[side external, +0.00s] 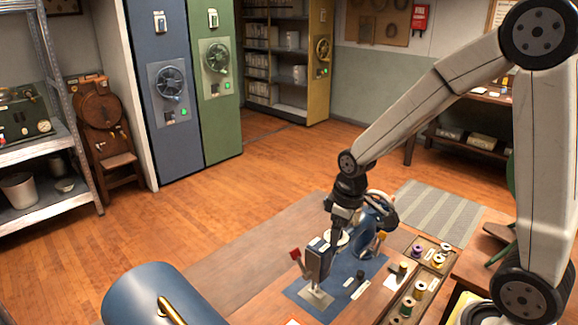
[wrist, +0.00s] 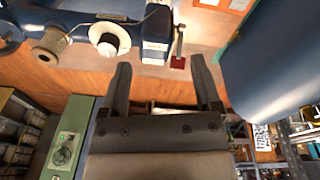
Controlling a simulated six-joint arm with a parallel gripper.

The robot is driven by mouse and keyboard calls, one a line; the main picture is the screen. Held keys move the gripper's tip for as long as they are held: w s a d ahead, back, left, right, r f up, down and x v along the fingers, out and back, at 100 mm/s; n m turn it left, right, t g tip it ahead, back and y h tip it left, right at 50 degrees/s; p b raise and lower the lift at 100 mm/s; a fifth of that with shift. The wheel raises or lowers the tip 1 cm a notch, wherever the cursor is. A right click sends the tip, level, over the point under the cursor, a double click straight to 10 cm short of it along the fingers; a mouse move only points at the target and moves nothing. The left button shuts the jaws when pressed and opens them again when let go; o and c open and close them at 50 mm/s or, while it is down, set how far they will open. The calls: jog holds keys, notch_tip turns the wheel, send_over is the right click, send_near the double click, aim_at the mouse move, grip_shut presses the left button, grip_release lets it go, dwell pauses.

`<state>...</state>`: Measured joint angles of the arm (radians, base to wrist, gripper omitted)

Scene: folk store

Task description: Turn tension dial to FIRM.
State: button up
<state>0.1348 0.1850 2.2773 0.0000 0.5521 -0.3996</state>
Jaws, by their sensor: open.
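A blue sewing machine (side external: 318,262) stands on the work table, partly hidden by my arm. In the wrist view its blue body (wrist: 80,12) runs along the top. A round white dial with a raised knob (wrist: 108,38) sits on it, probably the tension dial; its setting is too small to read. A white label plate (wrist: 155,48) and a red-tipped lever (wrist: 178,60) are beside it. My gripper (wrist: 161,63) is open and empty, apart from the dial, which lies up and left of it. In the side view my gripper (side external: 340,220) is close over the machine.
A tray of thread spools (side external: 420,290) lies right of the machine. A large blue rounded body with a brass handle (side external: 150,298) is at the front left. A beige spool-like knob (wrist: 50,45) is left of the dial. Floor behind the table is open.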

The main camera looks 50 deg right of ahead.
jog(key=w+d+n, duration=0.1)
jog(key=d, duration=0.1)
jog(key=w+d+n+g, duration=0.1)
jog(key=w+d, duration=0.1)
jog(key=d, duration=0.1)
jog(key=w+d+n, duration=0.1)
jog(key=w+d, duration=0.1)
jog(key=shift+w+d+n, duration=0.25)
jog(key=shift+d+n, duration=0.05)
jog(key=shift+n, duration=0.1)
jog(key=shift+f, duration=3.85)
grip_shut()
